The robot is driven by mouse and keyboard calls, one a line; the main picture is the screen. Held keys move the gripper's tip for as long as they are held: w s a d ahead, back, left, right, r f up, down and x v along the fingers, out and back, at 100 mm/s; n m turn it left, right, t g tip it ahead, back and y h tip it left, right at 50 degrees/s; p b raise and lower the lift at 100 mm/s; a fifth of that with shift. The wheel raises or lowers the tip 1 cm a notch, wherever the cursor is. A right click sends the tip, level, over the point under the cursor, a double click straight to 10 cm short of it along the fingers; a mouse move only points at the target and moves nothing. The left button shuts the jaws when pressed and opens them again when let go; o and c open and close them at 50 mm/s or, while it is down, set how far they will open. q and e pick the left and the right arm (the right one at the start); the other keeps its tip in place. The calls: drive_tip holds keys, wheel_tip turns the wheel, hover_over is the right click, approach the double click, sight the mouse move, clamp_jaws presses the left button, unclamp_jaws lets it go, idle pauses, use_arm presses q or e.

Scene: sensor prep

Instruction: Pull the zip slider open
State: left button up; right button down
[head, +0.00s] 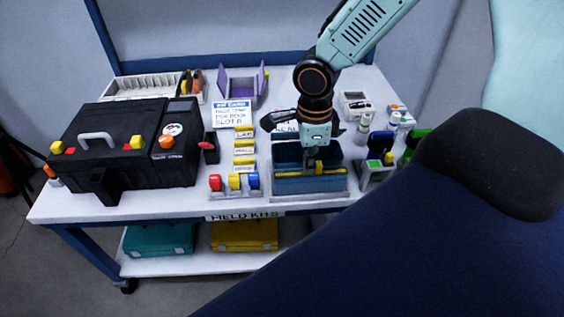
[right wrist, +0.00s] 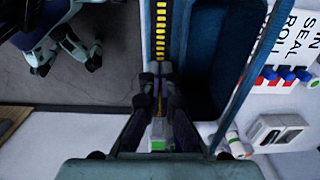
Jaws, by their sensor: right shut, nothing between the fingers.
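A blue open-topped pouch or bin (head: 280,155) sits in a tray near the table's front edge. A yellow zip strip (head: 290,178) runs along its front side, and its yellow and black teeth (right wrist: 160,35) show in the right wrist view. My right gripper (head: 318,165) points down over the strip. In the right wrist view its fingertips (right wrist: 160,70) are together over the strip, shut with nothing held. I cannot make out the slider clearly; the fingers cover part of the strip. A pale block with a green mark (right wrist: 157,143) shows between the fingers' bases. My left gripper is not in view.
A black case (head: 120,155) fills the table's left. Red, yellow and blue rolls (head: 235,182) stand just left of the tray. Bottles (head: 363,124) and a holder with a green base (head: 377,170) stand to its right. A purple open box (head: 243,90) is behind.

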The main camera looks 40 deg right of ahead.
sight(325, 172)
drive_tip(key=shift+s+d+p, duration=0.35)
drive_tip(key=shift+s+d, duration=0.15)
drive_tip(key=shift+d, duration=0.25)
drive_tip(key=shift+s+d+p, duration=0.35)
drive_tip(key=shift+d+p, duration=0.25)
drive_tip(key=shift+p, duration=0.1)
drive_tip(key=shift+s+d+p, duration=0.35)
drive_tip(key=shift+d+p, duration=0.25)
drive_tip(key=shift+p, duration=0.05)
drive_tip(key=shift+d, duration=0.1)
drive_tip(key=shift+w+a, duration=0.2)
drive_tip(key=shift+a, duration=0.15)
wheel_tip(325, 172, up, 7)
drive_tip(key=p, duration=0.7)
